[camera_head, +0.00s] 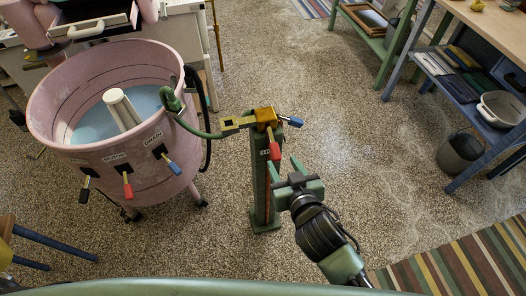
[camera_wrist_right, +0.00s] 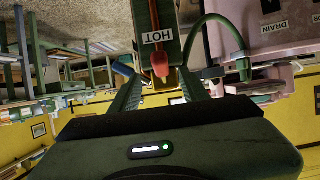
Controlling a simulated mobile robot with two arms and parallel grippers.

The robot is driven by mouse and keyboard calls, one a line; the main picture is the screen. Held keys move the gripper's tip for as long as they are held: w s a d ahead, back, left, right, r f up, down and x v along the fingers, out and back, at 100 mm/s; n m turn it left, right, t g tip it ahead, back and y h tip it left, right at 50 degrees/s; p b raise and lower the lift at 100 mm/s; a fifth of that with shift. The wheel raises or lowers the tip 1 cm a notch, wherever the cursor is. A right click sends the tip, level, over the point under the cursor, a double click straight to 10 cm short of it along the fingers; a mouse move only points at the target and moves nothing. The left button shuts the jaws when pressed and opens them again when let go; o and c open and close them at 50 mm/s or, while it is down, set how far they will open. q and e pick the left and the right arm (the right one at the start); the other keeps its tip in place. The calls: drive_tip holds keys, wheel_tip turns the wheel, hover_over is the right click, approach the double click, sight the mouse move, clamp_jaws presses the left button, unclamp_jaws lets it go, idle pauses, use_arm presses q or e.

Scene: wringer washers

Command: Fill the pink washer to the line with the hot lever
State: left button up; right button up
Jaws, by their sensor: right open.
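The pink washer (camera_head: 105,105) stands at left with pale blue water (camera_head: 92,125) around its white centre post (camera_head: 122,108). A green hose (camera_head: 200,132) runs from the brass valve (camera_head: 264,117) to the washer's rim. The red hot lever (camera_head: 275,150) hangs down on the green post; the blue lever (camera_head: 291,121) points right. My right gripper (camera_head: 284,167) is open, just below and right of the red lever. In the wrist view the red lever (camera_wrist_right: 160,63) lies between the open fingers, under the HOT label (camera_wrist_right: 157,36); contact is unclear.
The washer's front carries several small levers, including a red one (camera_head: 128,189) and a blue one (camera_head: 173,167). A workbench with shelves (camera_head: 455,75) and a dark bucket (camera_head: 460,153) stand at right. A striped rug (camera_head: 470,268) lies at lower right. The middle floor is clear.

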sight(276, 154)
drive_tip(key=shift+w+a+f, duration=0.1)
drive_tip(key=shift+w, duration=0.05)
drive_tip(key=x, duration=0.7)
drive_tip(key=shift+w+a, duration=0.1)
drive_tip(key=shift+w, duration=0.05)
clamp_jaws()
idle(1.2)
